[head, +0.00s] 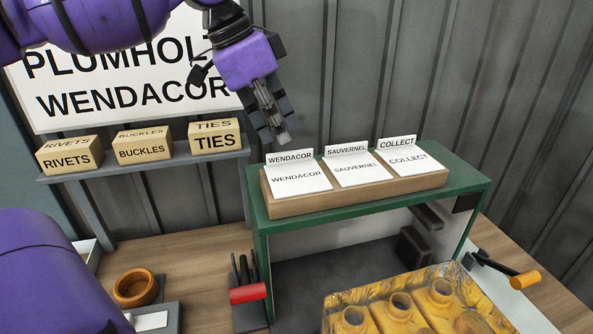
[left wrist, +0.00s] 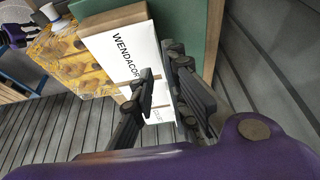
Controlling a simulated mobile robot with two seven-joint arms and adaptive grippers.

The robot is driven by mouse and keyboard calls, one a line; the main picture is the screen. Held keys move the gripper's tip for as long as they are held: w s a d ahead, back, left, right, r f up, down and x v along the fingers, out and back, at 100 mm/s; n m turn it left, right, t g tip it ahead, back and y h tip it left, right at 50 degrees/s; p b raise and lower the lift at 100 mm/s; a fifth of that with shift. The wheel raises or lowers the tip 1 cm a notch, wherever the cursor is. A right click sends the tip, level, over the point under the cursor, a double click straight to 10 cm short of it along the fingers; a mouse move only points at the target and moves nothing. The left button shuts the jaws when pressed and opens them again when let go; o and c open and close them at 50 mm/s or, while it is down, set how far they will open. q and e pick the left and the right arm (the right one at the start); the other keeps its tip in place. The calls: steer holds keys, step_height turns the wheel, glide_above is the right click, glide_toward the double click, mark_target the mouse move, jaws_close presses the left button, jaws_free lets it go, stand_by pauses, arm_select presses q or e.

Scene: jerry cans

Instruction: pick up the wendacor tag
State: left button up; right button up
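The white wendacor tag (head: 298,178) lies in the left section of a wooden tray (head: 357,201) on a green stand. A small upright label reading WENDACOR (head: 289,157) stands behind it. Tags reading SAUVERNEL (head: 357,170) and COLLECT (head: 408,159) lie to its right. My left gripper (head: 283,140) hangs above and behind the wendacor end of the tray, apart from it. In the left wrist view, its two fingers (left wrist: 163,70) are apart with nothing held, and the wendacor tag (left wrist: 130,48) lies beyond them, partly hidden.
A shelf with boxes marked RIVETS (head: 70,158), BUCKLES (head: 143,147) and TIES (head: 215,141) is at the left. The green stand (head: 468,178) holds the tray. Yellow jerry cans (head: 397,308) stand in front.

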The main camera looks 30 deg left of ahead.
mark_target(288, 152)
arm_select(q)
steer(key=x, duration=0.4)
steer(key=shift+s+a+f, duration=0.1)
steer(key=shift+s, duration=0.05)
steer(key=shift+w+f, duration=0.2)
steer(key=shift+f, duration=0.25)
steer(key=shift+r, duration=0.1)
arm_select(e)
steer(key=shift+w+a+r, duration=0.2)
steer(key=shift+w, duration=0.45)
steer(key=shift+f, duration=0.1)
arm_select(q)
jaws_close()
arm_select(e)
steer(key=shift+s+d+f, duration=0.15)
steer(key=shift+s+f, duration=0.15)
steer(key=shift+s, duration=0.5)
